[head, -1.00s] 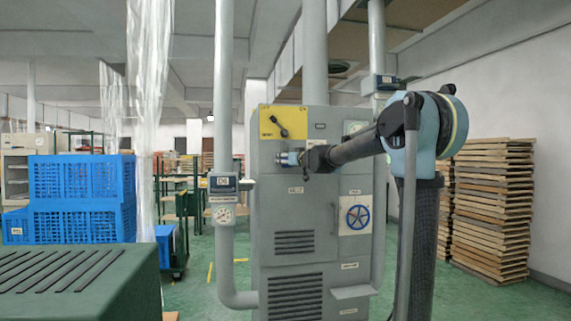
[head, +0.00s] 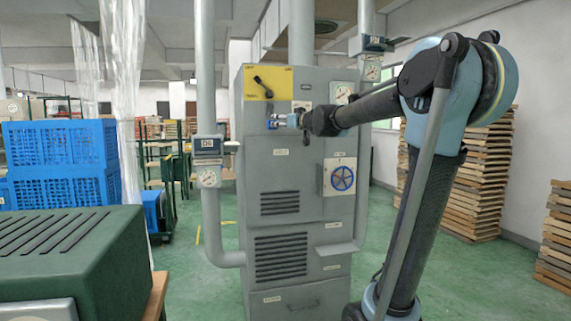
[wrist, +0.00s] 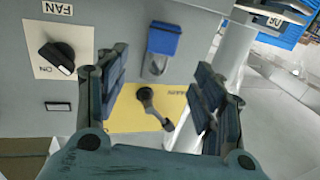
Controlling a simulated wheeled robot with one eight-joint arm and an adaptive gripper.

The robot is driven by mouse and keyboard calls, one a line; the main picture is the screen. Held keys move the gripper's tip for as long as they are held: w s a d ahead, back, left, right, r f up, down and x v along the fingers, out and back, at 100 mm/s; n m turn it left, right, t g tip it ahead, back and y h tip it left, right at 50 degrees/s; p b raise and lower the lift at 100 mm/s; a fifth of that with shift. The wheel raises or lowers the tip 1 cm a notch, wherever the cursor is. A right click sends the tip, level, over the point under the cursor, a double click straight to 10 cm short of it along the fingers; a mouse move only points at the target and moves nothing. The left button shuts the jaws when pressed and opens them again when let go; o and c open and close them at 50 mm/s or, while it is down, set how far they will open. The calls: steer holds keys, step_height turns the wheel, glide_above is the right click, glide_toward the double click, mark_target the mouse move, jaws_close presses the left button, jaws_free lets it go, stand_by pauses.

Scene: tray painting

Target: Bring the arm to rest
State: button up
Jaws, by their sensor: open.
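My gripper (head: 283,121) is at the end of my outstretched arm, in front of the upper part of a grey cabinet (head: 290,222). In the wrist view my gripper (wrist: 158,88) has its two dark fingers wide apart with nothing between them. Beyond the fingers is a yellow panel (wrist: 118,118) with a black lever (wrist: 148,98); the panel also shows in the head view (head: 283,82), above and left of the gripper. The gap between the fingers and the cabinet face is hard to judge.
A black fan knob (wrist: 58,55) and a blue-topped part (wrist: 164,40) are on the cabinet. A blue handwheel (head: 342,178) is lower right. A grey pipe (head: 207,100) stands left. A green box (head: 110,245) is front left; blue crates (head: 60,148) and stacked boards (head: 480,170) stand at the sides.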

steer(key=s+d+f+g+h, duration=0.15)
steer(key=s+f+g, duration=0.25)
steer(key=s+f, duration=0.7)
steer(key=s+d+f+g, duration=0.3)
steer(key=s+f, duration=0.8)
steer(key=f, duration=0.1)
steer(key=s+d+f+m+g+h, duration=0.3)
steer(key=s+d+f, duration=0.5)
steer(key=s+f, duration=0.3)
steer(key=s+d+f+m+g+h, duration=0.3)
steer(key=s+d+f+h, duration=0.2)
steer(key=s+d+f, duration=0.4)
step_height(320, 180, down, 5)
steer(key=s, duration=0.2)
steer(key=shift+s+d, duration=0.3)
steer(key=shift+s, duration=0.1)
steer(key=shift+w+f, duration=0.1)
steer(key=shift+f, duration=0.05)
steer(key=shift+w+f, duration=0.15)
steer(key=shift+w, duration=0.2)
steer(key=shift+o, duration=0.3)
